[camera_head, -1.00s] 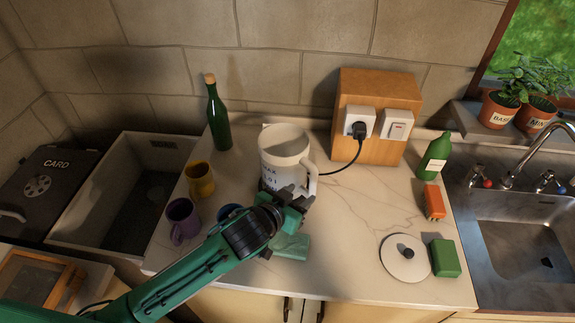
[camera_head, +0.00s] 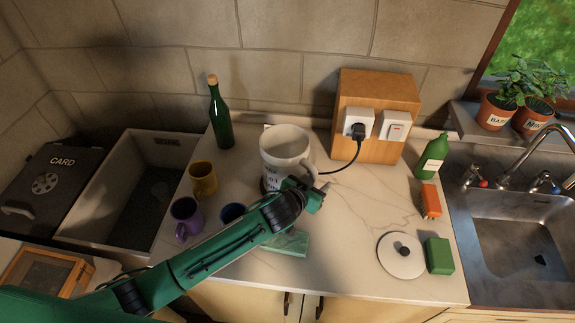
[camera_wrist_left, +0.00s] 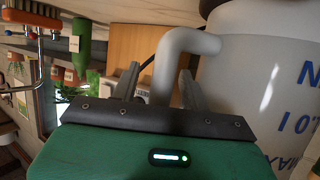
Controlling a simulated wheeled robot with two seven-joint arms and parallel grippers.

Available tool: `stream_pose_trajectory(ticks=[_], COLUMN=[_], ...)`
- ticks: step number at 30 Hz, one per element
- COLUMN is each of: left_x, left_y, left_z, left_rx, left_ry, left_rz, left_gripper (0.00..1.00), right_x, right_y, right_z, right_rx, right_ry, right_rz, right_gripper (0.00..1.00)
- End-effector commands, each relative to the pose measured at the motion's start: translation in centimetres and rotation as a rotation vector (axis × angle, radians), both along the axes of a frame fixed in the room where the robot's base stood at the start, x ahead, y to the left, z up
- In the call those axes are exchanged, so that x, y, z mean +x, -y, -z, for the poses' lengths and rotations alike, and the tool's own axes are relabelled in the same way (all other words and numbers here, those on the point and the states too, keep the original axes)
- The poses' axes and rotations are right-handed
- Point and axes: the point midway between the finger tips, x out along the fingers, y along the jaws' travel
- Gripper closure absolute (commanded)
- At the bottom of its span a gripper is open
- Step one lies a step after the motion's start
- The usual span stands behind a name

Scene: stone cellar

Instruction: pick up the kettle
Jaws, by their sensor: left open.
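The kettle (camera_head: 283,150) is a white, open-topped jug with dark lettering, upright on the counter against a black cord's end. Its handle faces right. In the left wrist view the kettle (camera_wrist_left: 262,90) fills the right side, with its handle (camera_wrist_left: 172,55) reaching down between my fingers. My left gripper (camera_head: 316,190) is at the handle, in front of the kettle's right side. In the left wrist view the gripper (camera_wrist_left: 160,88) is open, one finger on each side of the handle. Whether the fingers touch it cannot be told. My right gripper is not in view.
A green bottle (camera_head: 221,120), yellow mug (camera_head: 203,180), purple mug (camera_head: 185,217) and blue mug (camera_head: 232,212) stand left. A wooden socket box (camera_head: 378,90) is behind right. A white lid (camera_head: 390,262), green sponge (camera_head: 439,256) and orange brush (camera_head: 431,202) lie right, near the sink (camera_head: 500,225).

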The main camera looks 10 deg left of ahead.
Motion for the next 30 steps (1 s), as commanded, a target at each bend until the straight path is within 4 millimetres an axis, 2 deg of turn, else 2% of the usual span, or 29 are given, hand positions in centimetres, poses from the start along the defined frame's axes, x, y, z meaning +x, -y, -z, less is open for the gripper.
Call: stream_pose_trajectory(ticks=[7,8,14,15,30], left_x=[0.12,0.12,0.11,0.1,0.1], left_y=[0.06,0.06,0.05,0.04,0.03], left_z=[0.04,0.04,0.04,0.05,0.04], left_rx=[0.0,0.0,0.0,0.0,0.0], left_ry=[0.001,0.001,0.001,0.001,0.001], left_rz=[0.0,0.0,0.0,0.0,0.0], left_gripper=[0.55,0.59,0.98,1.0,1.0], right_x=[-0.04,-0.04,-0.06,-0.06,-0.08], right_y=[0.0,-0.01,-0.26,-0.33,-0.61], right_z=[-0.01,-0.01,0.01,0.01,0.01], right_rx=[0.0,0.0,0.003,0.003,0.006], right_ry=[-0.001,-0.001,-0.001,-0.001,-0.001], right_rz=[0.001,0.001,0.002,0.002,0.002], right_gripper=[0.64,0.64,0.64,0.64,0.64])
